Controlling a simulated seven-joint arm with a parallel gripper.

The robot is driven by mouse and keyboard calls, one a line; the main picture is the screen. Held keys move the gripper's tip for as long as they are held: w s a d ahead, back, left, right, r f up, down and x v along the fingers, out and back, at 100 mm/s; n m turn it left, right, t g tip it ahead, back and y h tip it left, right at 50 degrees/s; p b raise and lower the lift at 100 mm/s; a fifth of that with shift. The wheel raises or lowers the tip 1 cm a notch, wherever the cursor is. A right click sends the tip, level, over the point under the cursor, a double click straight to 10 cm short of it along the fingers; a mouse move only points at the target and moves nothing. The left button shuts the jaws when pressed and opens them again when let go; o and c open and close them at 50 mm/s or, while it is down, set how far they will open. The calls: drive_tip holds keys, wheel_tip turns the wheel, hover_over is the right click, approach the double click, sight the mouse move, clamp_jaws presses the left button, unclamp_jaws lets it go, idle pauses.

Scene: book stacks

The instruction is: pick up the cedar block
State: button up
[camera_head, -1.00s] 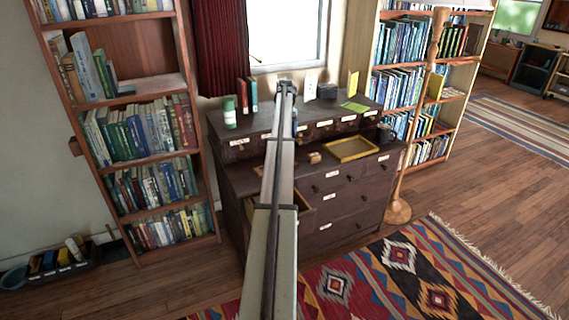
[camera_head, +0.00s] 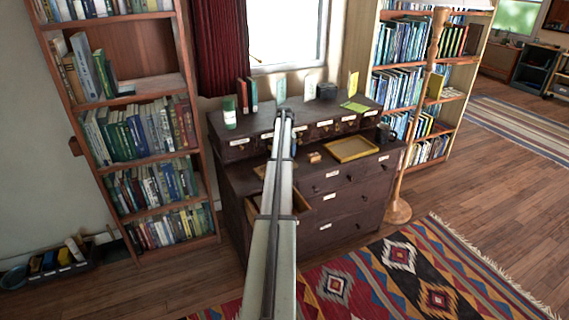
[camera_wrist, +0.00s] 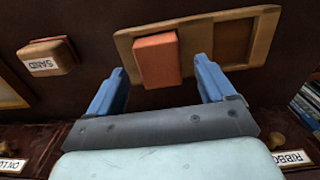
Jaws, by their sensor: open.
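The cedar block, a reddish-orange block (camera_wrist: 157,60), sits in the left part of a shallow tan wooden tray (camera_wrist: 265,30) in the wrist view. The dark recess to its right in that tray is empty. My gripper (camera_wrist: 157,70) is open, with one blue finger on each side of the block's near part and gaps showing. I cannot tell how far the fingertips are above the tray. In the head view my arm hides the block and most of the gripper; a bit of the tray (camera_head: 260,171) shows left of the arm.
A small block labelled SAND (camera_wrist: 47,58) lies beside the tray; it also shows on the dark cabinet (camera_head: 345,185) in the head view (camera_head: 314,157). A yellow tray (camera_head: 375,150) is to its right. A drawer is open.

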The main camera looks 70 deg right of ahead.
drive_tip(key=shift+f, duration=0.8)
drive_tip(key=c, duration=1.1)
drive_tip(key=shift+r, duration=0.1)
drive_tip(key=shift+c, duration=0.2)
